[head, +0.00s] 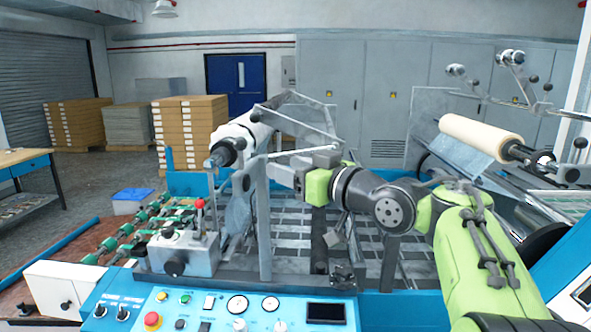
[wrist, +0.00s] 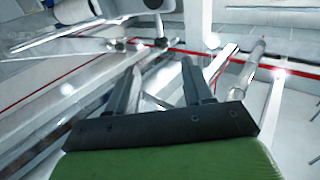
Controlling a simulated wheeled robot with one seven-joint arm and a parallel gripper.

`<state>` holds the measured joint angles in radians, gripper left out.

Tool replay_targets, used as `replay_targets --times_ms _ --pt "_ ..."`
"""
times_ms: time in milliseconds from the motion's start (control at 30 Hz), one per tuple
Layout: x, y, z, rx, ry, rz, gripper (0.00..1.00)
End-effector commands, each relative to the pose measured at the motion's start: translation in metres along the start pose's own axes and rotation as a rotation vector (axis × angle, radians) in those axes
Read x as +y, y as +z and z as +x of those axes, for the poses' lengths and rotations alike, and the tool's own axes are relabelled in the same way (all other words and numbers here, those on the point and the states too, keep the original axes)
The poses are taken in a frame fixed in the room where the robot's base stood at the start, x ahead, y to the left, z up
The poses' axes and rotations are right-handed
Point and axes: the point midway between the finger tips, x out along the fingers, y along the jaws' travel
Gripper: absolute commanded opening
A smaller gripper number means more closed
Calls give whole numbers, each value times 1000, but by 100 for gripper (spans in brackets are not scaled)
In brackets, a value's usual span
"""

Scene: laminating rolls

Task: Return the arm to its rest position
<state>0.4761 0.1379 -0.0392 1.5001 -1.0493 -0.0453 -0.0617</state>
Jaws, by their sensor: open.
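My green and dark-grey arm (head: 460,240) reaches in from the lower right of the head view, over the laminating machine. Its end is by the machine's grey frame bars, right of the white roll (head: 243,128) on its dark shaft. The gripper's fingers are hard to pick out there against the grey metal. In the wrist view my gripper (wrist: 162,82) shows two dark fingers standing well apart, with nothing held between them. Metal bars and a rod lie beyond the fingers.
A control panel (head: 235,308) with buttons and gauges runs along the front. A cream roll (head: 485,137) sits on a shaft at the right. Stacked boxes (head: 190,133) stand at the back left. A blue-white bin (head: 132,201) is on the floor.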

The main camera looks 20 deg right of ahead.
Motion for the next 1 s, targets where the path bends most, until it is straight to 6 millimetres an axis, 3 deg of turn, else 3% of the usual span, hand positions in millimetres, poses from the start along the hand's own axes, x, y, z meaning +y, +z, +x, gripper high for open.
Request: replay_targets --times_ms 133,233,400,500,600,733,1000 --pt "-15 9 -4 -61 23 6 51" --pt "-48 45 -26 -246 103 37 51" --pt "-105 147 -121 -642 275 138 51" --pt "-127 199 -184 -829 358 197 51" --pt "-141 238 -235 -963 423 247 51" --pt "-148 263 -270 -1050 471 286 51" --pt "-149 266 -274 -1064 479 292 51"
